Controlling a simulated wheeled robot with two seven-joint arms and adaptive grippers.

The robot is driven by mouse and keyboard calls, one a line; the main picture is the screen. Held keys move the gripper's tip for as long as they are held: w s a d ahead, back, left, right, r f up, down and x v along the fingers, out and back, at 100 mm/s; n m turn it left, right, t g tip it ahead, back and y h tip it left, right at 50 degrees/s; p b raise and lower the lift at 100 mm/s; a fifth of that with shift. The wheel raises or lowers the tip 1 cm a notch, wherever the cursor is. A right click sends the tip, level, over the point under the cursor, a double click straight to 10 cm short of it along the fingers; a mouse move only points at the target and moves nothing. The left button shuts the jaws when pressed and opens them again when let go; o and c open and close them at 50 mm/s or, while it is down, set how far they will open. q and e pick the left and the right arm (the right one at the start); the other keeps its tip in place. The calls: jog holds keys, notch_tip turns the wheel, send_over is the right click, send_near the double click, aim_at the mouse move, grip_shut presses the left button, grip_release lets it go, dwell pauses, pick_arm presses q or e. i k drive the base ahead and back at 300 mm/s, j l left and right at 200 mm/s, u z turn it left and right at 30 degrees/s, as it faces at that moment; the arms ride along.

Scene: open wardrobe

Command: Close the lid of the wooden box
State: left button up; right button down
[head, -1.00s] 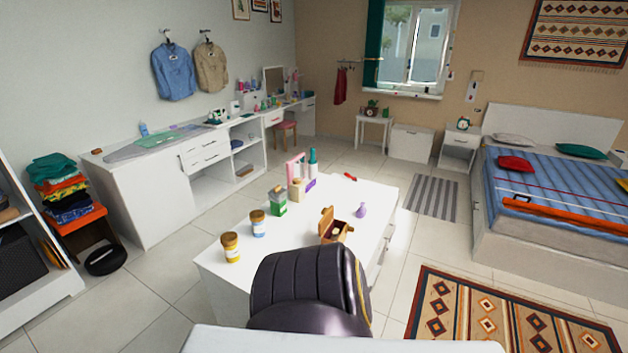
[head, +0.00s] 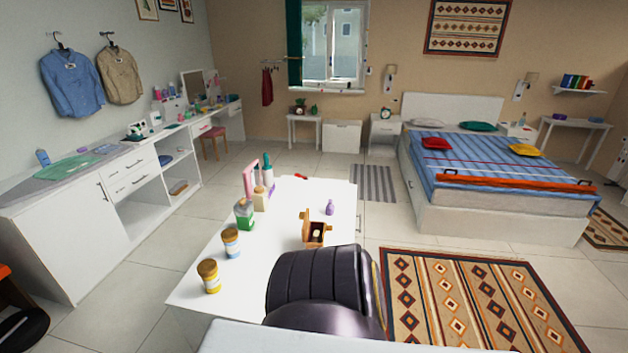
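The small wooden box (head: 314,239) stands on the white table (head: 275,233), near its right side. Its lid (head: 305,218) is open and stands up at the left of the box. Something small and pale (head: 317,233) shows inside the box. Neither of my grippers is in view.
Two jars (head: 209,276), a green container (head: 244,214), several bottles and a purple vase (head: 330,207) stand on the table. A patterned rug (head: 470,300) and open floor lie to the right.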

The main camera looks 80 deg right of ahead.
aim_at(304, 216)
jog(key=i+z, duration=0.25)
jog(key=z, duration=0.15)
jog(key=i+j+z, duration=0.15)
jog(key=z, duration=0.25)
jog(key=i+j+z, duration=0.1)
jog(key=z, duration=0.3)
jog(key=i+j+z, duration=0.15)
jog(key=i+z, duration=0.15)
jog(key=z, duration=0.15)
jog(key=i+z, duration=0.2)
jog(key=z, duration=0.3)
jog(key=i+j+z, duration=0.15)
jog(key=z, duration=0.3)
jog(key=i+j+z, duration=0.1)
jog(key=j+z, duration=0.15)
jog(key=z, duration=0.25)
jog(key=i+j+z, duration=0.1)
jog(key=j+z, duration=0.15)
jog(key=z, duration=0.25)
